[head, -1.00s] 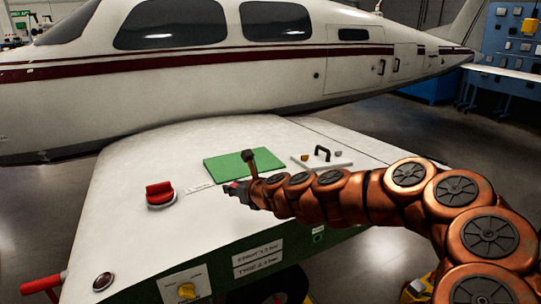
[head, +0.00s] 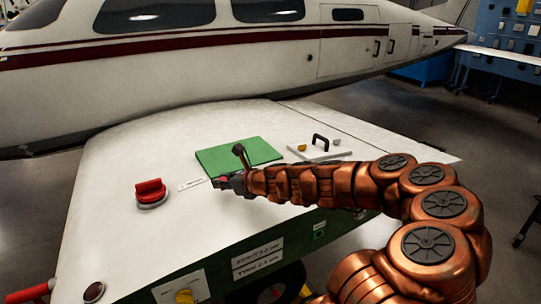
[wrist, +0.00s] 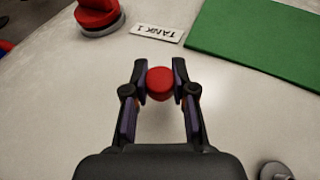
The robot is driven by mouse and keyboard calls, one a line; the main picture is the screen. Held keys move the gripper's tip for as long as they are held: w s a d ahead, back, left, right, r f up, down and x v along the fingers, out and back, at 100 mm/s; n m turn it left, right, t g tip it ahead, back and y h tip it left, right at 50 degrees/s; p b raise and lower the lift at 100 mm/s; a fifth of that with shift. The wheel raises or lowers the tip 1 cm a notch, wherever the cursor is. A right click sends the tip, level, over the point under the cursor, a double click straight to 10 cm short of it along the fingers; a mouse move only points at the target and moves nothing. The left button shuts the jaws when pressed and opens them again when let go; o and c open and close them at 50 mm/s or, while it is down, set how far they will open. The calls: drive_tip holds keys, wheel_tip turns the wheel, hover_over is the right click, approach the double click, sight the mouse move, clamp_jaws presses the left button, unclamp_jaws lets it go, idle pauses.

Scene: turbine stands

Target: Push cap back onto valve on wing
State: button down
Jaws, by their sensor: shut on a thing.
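My gripper (wrist: 160,82) is shut on a small round red cap (wrist: 159,84), held between the two fingertips. In the head view the gripper (head: 222,182) is over the white wing (head: 120,235), in front of the green mat; the gap to the wing cannot be judged. A larger red fitting with a raised handle (head: 151,192) stands on the wing to the left of the gripper. It also shows at the top left of the wrist view (wrist: 97,17). A small grey round fitting (wrist: 275,171) shows at the wrist view's bottom right; I cannot tell whether it is the valve.
A green mat (head: 255,152) and a small plate with a black handle (head: 320,150) lie behind my arm. A label (wrist: 156,33) lies beside the larger red fitting. The fuselage (head: 200,75) rises behind the wing. The wing's left part is mostly clear.

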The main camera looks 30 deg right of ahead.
drive_tip(key=shift+n+g+y, duration=0.3)
drive_tip(key=shift+n+y, duration=0.1)
drive_tip(key=s+d, duration=0.1)
drive_tip(key=d, duration=0.4)
drive_tip(key=s+d+r+p, duration=0.1)
drive_tip(key=d, duration=0.1)
drive_tip(key=shift+s+d, duration=0.25)
drive_tip(key=shift+s, duration=0.1)
drive_tip(key=shift+n+y, duration=0.5)
drive_tip(key=d+r, duration=0.1)
drive_tip(key=s+d+r, duration=0.1)
drive_tip(key=d, duration=0.1)
drive_tip(key=d+r, duration=0.1)
drive_tip(key=d, duration=0.1)
drive_tip(key=shift+s+r+p, duration=0.3)
drive_tip(key=shift+s+p, duration=0.05)
drive_tip(key=shift+p, duration=0.05)
drive_tip(key=shift+s+d+r, duration=0.15)
drive_tip(key=shift+d+r, duration=0.5)
drive_tip(key=shift+d, duration=0.05)
wheel_tip(320, 180, down, 4)
drive_tip(key=b, duration=0.4)
drive_tip(key=shift+r+g, duration=0.25)
drive_tip(key=shift+g, duration=0.05)
drive_tip(key=shift+f, duration=0.65)
drive_tip(key=shift+f+p, duration=0.6)
drive_tip(key=shift+p, duration=0.45)
drive_tip(key=shift+a+f+y, duration=0.15)
drive_tip(key=shift+f+y, duration=0.15)
drive_tip(key=shift+f, duration=0.35)
